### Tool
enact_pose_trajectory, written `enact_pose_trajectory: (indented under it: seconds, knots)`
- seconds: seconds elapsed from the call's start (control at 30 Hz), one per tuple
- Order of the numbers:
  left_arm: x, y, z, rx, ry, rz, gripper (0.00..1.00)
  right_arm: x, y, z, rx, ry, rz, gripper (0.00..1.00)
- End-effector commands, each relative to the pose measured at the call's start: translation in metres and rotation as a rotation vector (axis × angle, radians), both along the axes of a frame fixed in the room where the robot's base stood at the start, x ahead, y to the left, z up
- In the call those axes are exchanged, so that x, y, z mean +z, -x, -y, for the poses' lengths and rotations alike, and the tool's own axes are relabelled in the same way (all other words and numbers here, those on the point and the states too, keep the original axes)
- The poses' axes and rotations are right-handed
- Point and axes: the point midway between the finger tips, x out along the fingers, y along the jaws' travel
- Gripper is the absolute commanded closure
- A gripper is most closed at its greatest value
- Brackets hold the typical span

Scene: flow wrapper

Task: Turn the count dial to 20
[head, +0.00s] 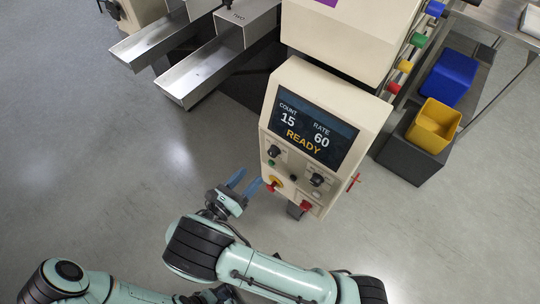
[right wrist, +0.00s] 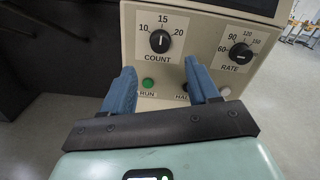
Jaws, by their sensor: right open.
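The count dial (head: 273,151) is a black knob at the upper left of the control panel. In the right wrist view the count dial (right wrist: 160,41) has its white pointer straight up at 15, between 10 and 20. The screen (head: 312,128) reads count 15, rate 60 and READY. My right gripper (head: 249,180) is open and empty, left of the panel and apart from the dial. In the right wrist view its blue fingers (right wrist: 160,70) stand apart below the count dial. My left arm is at the bottom left; its gripper is not clearly visible.
The rate dial (right wrist: 241,52) sits right of the count dial. The green run button (right wrist: 148,83) is below the count dial, and a dark button is partly behind a finger. A red knob on yellow (head: 273,183) protrudes lower left. Metal chutes (head: 205,72) stand behind; floor at left is clear.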

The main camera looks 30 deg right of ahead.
Motion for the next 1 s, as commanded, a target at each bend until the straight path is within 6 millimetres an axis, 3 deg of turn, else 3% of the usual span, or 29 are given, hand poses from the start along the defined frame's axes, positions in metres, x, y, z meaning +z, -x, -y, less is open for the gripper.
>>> enact_pose_trajectory:
  seconds: [0.2, 0.43, 0.63, 0.93, 0.97, 1.0]
  knots:
    - [-0.001, -0.001, 0.000, 0.001, -0.001, 0.002, 0.57, -0.001, -0.018, 0.046, -0.007, -0.001, 0.000, 0.40]
    - [-0.003, -0.001, 0.000, 0.001, -0.001, 0.004, 0.57, -0.001, -0.033, 0.083, -0.005, -0.003, 0.000, 0.40]
    - [-0.003, -0.001, 0.000, 0.002, -0.001, 0.005, 0.57, -0.001, -0.039, 0.098, -0.004, -0.003, 0.000, 0.40]
    - [-0.003, -0.002, 0.000, 0.002, -0.001, 0.005, 0.57, -0.001, -0.040, 0.100, -0.003, -0.004, -0.001, 0.40]
    - [-0.003, -0.002, 0.000, 0.002, -0.001, 0.005, 0.57, -0.001, -0.040, 0.099, -0.003, -0.004, -0.001, 0.46]
    - [-0.003, -0.002, 0.000, 0.002, -0.001, 0.005, 0.57, -0.001, -0.040, 0.099, -0.003, -0.004, -0.001, 0.60]
